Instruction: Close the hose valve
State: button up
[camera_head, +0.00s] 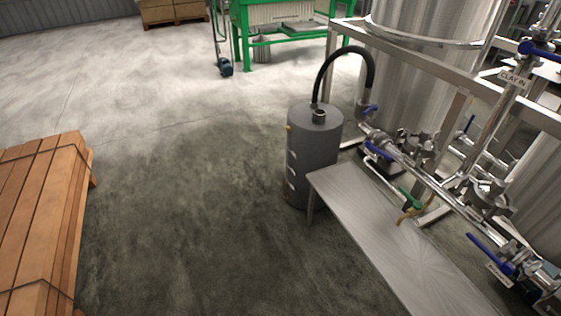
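A black hose (325,66) arches from the top of a grey cylindrical drum (312,150) to a metal pipe fitting by the large steel tank (385,75). At that hose end is a valve with a small blue lever (370,109). A longer blue lever (379,152) sits just below it on the steel pipe run. No label names the hose valve, and whether these valves are open or shut is hard to tell. A green-handled brass valve (409,200) sits lower right. My gripper is not in view.
A metal bench (385,235) stands in front of the pipework. More blue levers (484,248) and a "CLAY IN" sign (514,79) are at right. Stacked wooden planks (35,215) are at left. The concrete floor (190,210) between is clear.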

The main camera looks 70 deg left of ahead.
aim_at(380, 152)
jog(key=u, duration=1.75)
